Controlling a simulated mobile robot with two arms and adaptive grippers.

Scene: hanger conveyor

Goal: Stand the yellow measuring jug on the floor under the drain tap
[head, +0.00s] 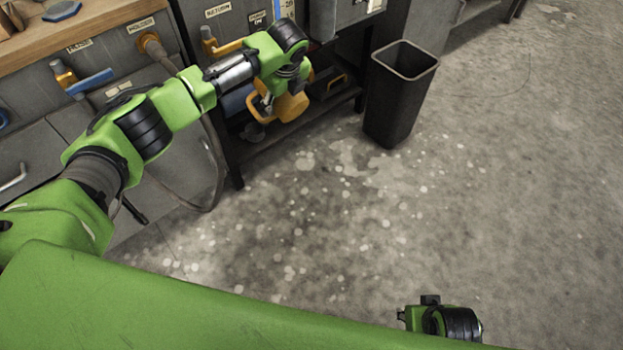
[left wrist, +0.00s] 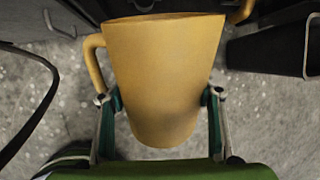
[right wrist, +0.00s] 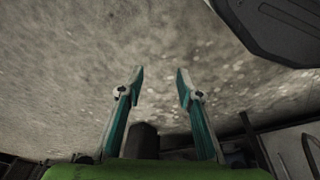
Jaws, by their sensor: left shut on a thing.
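The yellow measuring jug (left wrist: 163,75) fills the middle of the left wrist view, its handle to the left and its rim at the top. My left gripper (left wrist: 160,96) is shut on the jug's body, one finger on each side. In the head view the jug (head: 291,105) is partly hidden by my left gripper (head: 268,104) in front of the bench's lower shelf. My right gripper (right wrist: 159,77) is open and empty, above the concrete floor.
A black bin (head: 402,93) stands on the floor right of the bench. A grey hose (head: 208,150) hangs to the floor. The speckled floor (head: 330,220) in front is clear.

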